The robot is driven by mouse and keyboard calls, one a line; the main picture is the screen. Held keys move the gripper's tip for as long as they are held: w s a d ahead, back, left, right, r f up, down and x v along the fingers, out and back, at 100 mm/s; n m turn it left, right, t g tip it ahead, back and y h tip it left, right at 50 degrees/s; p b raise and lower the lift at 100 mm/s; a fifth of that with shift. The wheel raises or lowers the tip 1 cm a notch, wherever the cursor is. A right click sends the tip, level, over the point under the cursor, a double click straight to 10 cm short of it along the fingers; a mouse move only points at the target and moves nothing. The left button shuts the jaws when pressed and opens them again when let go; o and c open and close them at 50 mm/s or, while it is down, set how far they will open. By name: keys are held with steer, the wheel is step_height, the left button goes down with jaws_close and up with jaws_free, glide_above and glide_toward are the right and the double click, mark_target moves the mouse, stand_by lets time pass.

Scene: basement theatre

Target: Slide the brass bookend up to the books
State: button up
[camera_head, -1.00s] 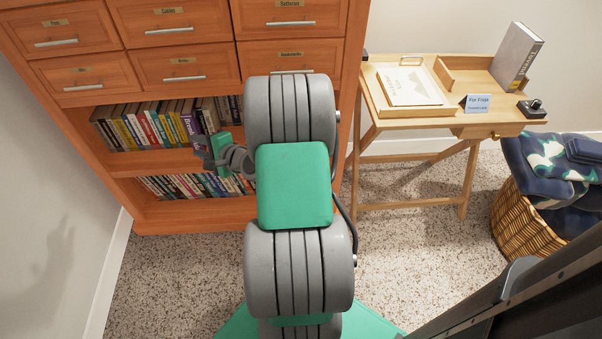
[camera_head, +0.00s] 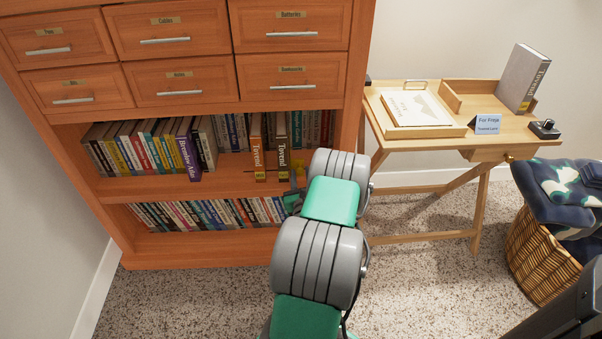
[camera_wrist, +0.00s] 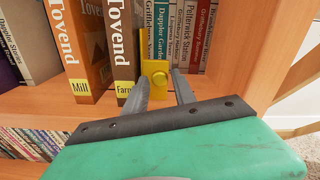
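The orange Tovend book (camera_wrist: 78,45) stands left of that one. Both also show in the head view, the orange one (camera_head: 257,150) left of the brown one (camera_head: 281,150). In the head view my arm partly hides the bookend (camera_head: 298,168).
The bookcase's right side wall (camera_wrist: 255,50) is close to the right of my gripper. More books (camera_wrist: 190,35) stand further back on this shelf. A lower shelf (camera_head: 200,240) holds a row of books. A wooden desk (camera_head: 410,145) with a grey book (camera_head: 523,78) stands to the right.

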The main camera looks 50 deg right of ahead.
steer(key=shift+w+d, duration=0.15)
steer(key=shift+c, duration=0.4)
jaws_close()
stand_by(1.0)
